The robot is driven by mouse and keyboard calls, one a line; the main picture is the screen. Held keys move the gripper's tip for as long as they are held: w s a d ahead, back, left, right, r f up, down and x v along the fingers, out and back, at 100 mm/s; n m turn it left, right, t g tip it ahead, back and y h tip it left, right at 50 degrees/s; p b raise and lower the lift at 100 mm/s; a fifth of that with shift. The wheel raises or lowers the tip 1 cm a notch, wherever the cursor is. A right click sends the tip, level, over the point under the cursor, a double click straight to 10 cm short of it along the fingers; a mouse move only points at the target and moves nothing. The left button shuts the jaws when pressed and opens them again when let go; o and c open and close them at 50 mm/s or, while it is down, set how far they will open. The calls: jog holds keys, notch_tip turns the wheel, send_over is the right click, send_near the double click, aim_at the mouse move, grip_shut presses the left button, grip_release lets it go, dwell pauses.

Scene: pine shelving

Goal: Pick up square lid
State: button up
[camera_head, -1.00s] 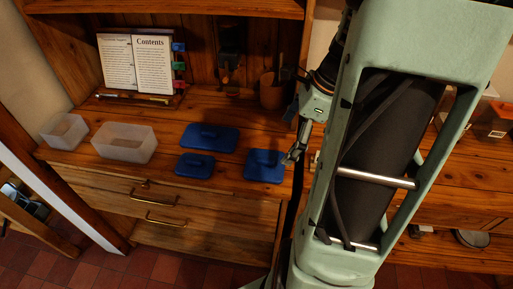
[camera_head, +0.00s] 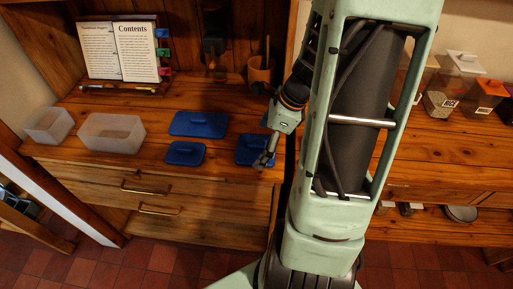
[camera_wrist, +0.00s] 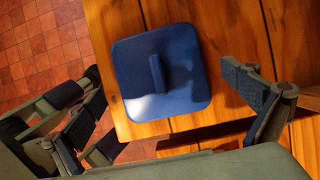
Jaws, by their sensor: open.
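The square lid (camera_head: 246,146) is blue and lies flat on the wooden counter near its front edge. In the wrist view the square lid (camera_wrist: 185,92) shows whole, with rounded corners and a raised bar handle in its middle. My gripper (camera_head: 265,160) is at the lid's right side in the head view and covers part of it. In the wrist view my open gripper (camera_wrist: 165,105) has one finger on each side of the lid, with nothing between them held. The exact height above the lid is hard to tell.
A larger blue lid (camera_head: 199,118) and a smaller one (camera_head: 184,153) lie left of it. Two clear containers (camera_head: 112,146) (camera_head: 40,126) stand further left. An open book (camera_head: 120,50) stands at the back, and a brown cup (camera_head: 259,70) behind my gripper. Drawers are below.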

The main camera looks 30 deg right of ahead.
jog(key=shift+c, duration=0.3)
jog(key=c, duration=0.9)
jog(key=shift+c, duration=0.2)
